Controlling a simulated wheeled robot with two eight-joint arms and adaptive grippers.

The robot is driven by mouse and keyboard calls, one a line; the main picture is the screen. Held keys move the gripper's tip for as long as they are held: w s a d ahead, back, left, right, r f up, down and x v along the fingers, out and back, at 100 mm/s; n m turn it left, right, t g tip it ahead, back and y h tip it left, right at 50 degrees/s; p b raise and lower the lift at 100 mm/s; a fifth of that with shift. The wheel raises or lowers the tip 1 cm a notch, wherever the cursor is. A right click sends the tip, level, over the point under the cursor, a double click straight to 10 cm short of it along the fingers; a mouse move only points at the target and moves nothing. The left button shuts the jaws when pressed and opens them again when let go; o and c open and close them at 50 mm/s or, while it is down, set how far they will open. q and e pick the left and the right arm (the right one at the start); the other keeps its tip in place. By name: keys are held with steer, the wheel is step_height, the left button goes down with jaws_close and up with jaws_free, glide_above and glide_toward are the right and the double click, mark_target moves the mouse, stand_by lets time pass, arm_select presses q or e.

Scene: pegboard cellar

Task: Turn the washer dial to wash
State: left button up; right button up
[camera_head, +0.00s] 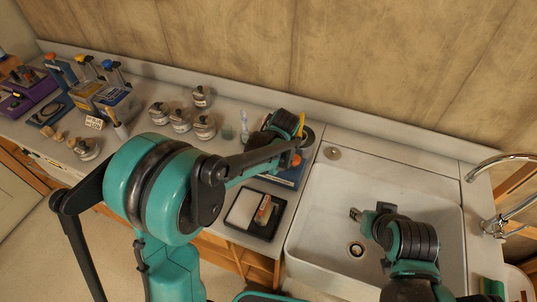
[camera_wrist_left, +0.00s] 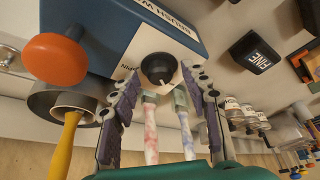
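The brush washer is a blue box, seen in the left wrist view (camera_wrist_left: 190,25) and partly hidden by my left arm in the head view (camera_head: 289,180). Its black round dial (camera_wrist_left: 157,68) sits on a white panel, with a light pointer mark toward the panel's lower edge. The panel lettering is partly cut off and I cannot read the settings. My left gripper (camera_wrist_left: 158,76) is open, one finger on each side of the dial; I cannot tell whether they touch it. My right gripper (camera_head: 356,214) hangs over the sink; its finger opening is too small to judge.
An orange-red knob (camera_wrist_left: 55,60) and a yellow handle (camera_wrist_left: 70,140) in a metal cup are close beside the left finger. Two pale-handled brushes (camera_wrist_left: 150,135) show between the fingers. A black tray (camera_head: 240,222), several jars (camera_head: 180,121) and the sink (camera_head: 325,190) surround the washer.

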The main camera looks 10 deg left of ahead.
arm_select(q)
steer(key=shift+r, duration=0.1)
steer(key=v, duration=1.1)
steer(key=shift+s+r, duration=0.2)
steer(key=shift+r, duration=0.15)
steer(key=shift+d, duration=0.1)
steer(key=s+a+f+m+t+h+b, duration=0.1)
steer(key=s+a+f+m+b, duration=0.1)
steer(key=s, duration=0.7)
steer(key=s+a+f+m+t+h+b, duration=0.1)
steer(key=s+a+f+m+t+b, duration=0.1)
steer(key=s+a+f+m, duration=0.2)
steer(key=s+a+m, duration=0.1)
steer(key=s+a, duration=0.2)
steer(key=s, duration=0.2)
steer(key=shift+a+t+h, duration=0.15)
steer(key=shift+t+h, duration=0.15)
